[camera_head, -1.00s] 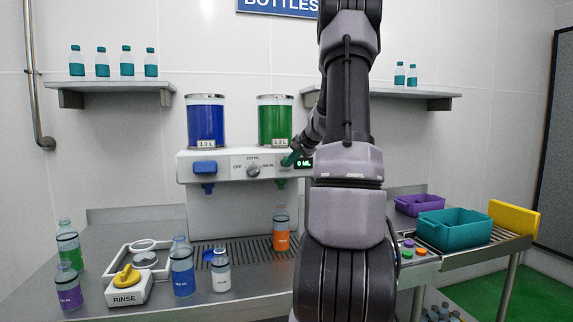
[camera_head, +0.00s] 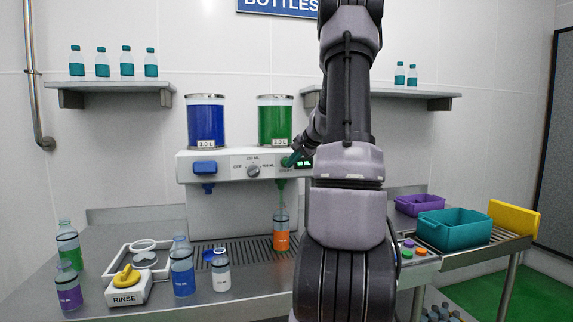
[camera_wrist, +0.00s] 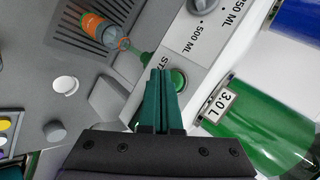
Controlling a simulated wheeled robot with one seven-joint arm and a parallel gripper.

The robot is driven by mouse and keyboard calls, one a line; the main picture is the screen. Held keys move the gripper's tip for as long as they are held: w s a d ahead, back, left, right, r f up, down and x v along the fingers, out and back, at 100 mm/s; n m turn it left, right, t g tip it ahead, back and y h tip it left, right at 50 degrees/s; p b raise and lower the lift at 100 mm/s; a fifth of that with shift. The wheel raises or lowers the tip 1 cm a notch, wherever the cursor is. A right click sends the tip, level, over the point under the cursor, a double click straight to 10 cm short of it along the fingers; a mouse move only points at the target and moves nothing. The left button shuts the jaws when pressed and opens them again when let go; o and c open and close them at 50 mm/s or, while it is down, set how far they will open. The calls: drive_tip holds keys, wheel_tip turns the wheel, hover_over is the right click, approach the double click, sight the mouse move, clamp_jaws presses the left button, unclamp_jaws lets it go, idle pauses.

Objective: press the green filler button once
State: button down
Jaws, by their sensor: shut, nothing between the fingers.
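The green filler button (camera_wrist: 178,80) is on the machine's front panel, just beyond my fingertips in the wrist view. My gripper (camera_wrist: 160,74) is shut and empty, its green fingers together at or very near the button; exact contact I cannot tell. In the head view my gripper (camera_head: 291,159) is at the panel, partly hiding the button. Below the green nozzle, a bottle with an orange label (camera_head: 282,238) stands upright on the drip grate.
The blue tank (camera_head: 206,122) and green tank (camera_head: 275,122) stand on the machine. The dial (camera_head: 253,170) is left of the button. Several bottles and the rinse unit (camera_head: 128,288) are at the front left. A teal crate (camera_head: 455,229) is at the right.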

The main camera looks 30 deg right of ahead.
drive_tip(key=shift+s+a, duration=0.25)
drive_tip(key=shift+s, duration=0.55)
drive_tip(key=shift+s+a, duration=0.2)
drive_tip(key=shift+s, duration=0.6)
drive_tip(key=shift+s+a, duration=0.25)
drive_tip(key=shift+s, duration=0.55)
drive_tip(key=s+a+r+n+g+y, duration=0.1)
drive_tip(key=s+a+r+n, duration=0.15)
drive_tip(key=a, duration=0.45)
drive_tip(key=s+a+r+n, duration=0.1)
drive_tip(key=s+a+r, duration=0.1)
drive_tip(key=s+a, duration=0.35)
drive_tip(key=s+a+r+n+g+y, duration=0.1)
drive_tip(key=a+r+n, duration=0.15)
drive_tip(key=a, duration=0.55)
drive_tip(key=s+a+n, duration=0.2)
drive_tip(key=s+a, duration=0.2)
drive_tip(key=s, duration=0.4)
drive_tip(key=s+a+n+h, duration=0.1)
drive_tip(key=s+a, duration=0.3)
drive_tip(key=s, duration=0.5)
drive_tip(key=shift+s+a+n+g, duration=0.2)
drive_tip(key=shift+s+n+g, duration=0.1)
drive_tip(key=shift+n, duration=0.2)
